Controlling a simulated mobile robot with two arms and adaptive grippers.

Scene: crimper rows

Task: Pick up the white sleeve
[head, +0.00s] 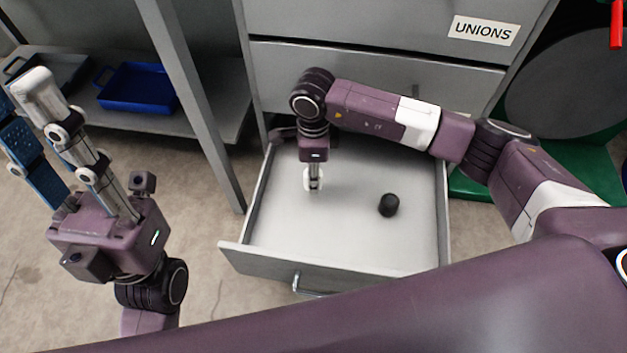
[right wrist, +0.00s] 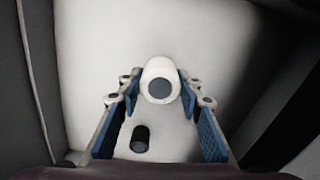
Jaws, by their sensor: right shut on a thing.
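The white sleeve (right wrist: 160,67) is a short white ring with a dark round centre, seen end-on in the right wrist view. My right gripper (right wrist: 160,98) is shut on it, with a blue-padded finger on each side. In the head view my right gripper (head: 313,184) points down into the open drawer, at its left part. The sleeve is hard to make out there against the fingers. I cannot tell whether it touches the drawer floor. My left gripper (head: 22,105) is raised at the far left, open and empty, away from the drawer.
A black cylinder (head: 389,205) lies in the drawer (head: 350,232), right of my right gripper; it also shows in the right wrist view (right wrist: 140,138). The drawer walls surround my right gripper. A cabinet labelled UNIONS (head: 484,30) stands behind. A blue tray (head: 138,88) sits on a shelf at left.

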